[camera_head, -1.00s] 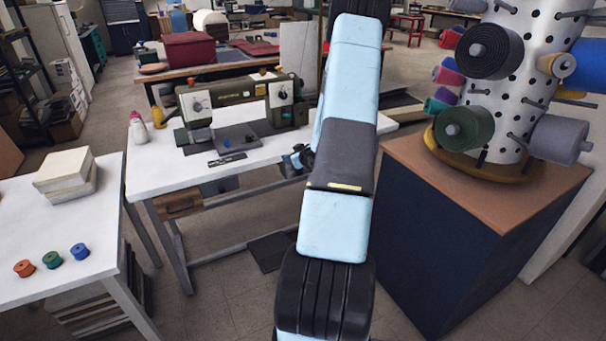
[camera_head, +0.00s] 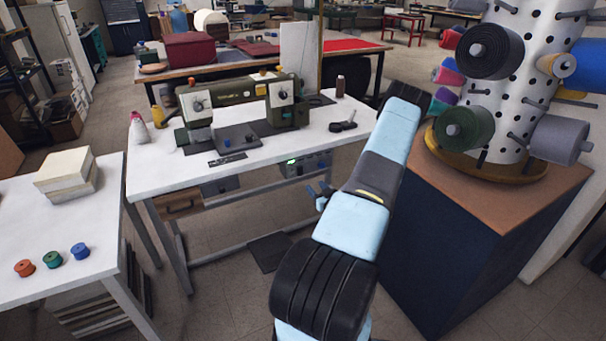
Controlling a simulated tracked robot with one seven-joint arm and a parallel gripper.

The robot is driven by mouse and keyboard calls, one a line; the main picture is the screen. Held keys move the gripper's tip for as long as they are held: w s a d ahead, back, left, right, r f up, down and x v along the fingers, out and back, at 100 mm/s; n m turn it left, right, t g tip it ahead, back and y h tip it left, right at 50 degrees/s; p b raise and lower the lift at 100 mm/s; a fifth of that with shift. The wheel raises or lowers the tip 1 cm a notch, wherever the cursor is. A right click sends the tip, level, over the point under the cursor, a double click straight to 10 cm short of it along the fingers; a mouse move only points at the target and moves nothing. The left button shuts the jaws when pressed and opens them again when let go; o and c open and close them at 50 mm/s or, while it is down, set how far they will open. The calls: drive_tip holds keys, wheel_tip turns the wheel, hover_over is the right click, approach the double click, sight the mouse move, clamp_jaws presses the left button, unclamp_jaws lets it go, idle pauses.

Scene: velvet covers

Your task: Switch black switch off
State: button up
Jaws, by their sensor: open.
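A sewing machine (camera_head: 240,100) stands on a white table (camera_head: 160,170). A control box (camera_head: 305,165) with a lit green display and small dark knobs or switches hangs under the table's front edge. Which of these is the black switch is too small to tell. My gripper (camera_head: 318,190) shows its blue fingers just left of my arm, in front of and below the control box in the picture. It is open, with nothing seen between its fingers. It appears apart from the box.
A wooden drawer (camera_head: 180,204) and a dark pedal (camera_head: 270,252) are under the table. A dark blue cabinet (camera_head: 460,240) stands close on the right with thread rolls on a perforated column. Another white table (camera_head: 60,220) with spools stands left.

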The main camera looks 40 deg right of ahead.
sight(300, 170)
drive_tip(key=x, duration=1.2)
drive_tip(key=shift+w, duration=0.2)
